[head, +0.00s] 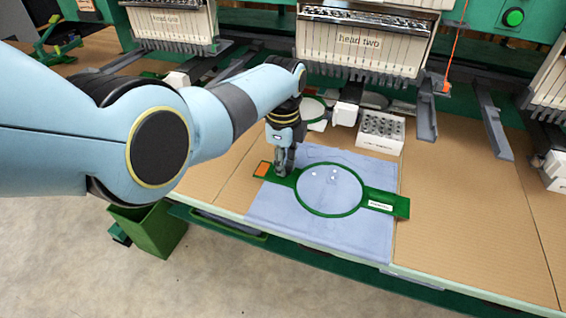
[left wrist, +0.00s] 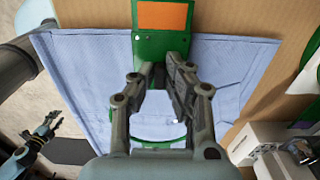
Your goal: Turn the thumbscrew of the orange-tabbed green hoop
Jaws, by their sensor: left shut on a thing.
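The green hoop (head: 331,213) lies on a blue cloth on the table, with its round opening over the cloth. Its left arm ends in an orange tab (head: 262,169), which also shows at the top of the left wrist view (left wrist: 163,16). Its right arm carries a white label. My left gripper (head: 284,171) points down at the hoop's left side, between the orange tab and the ring. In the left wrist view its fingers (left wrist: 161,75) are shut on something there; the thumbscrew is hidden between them. My right gripper (left wrist: 42,135) shows small at the lower left of that view.
The blue cloth (head: 284,221) hangs over the table's front edge. A green bin (head: 153,229) stands below the edge. The tan table (head: 455,215) right of the hoop is clear.

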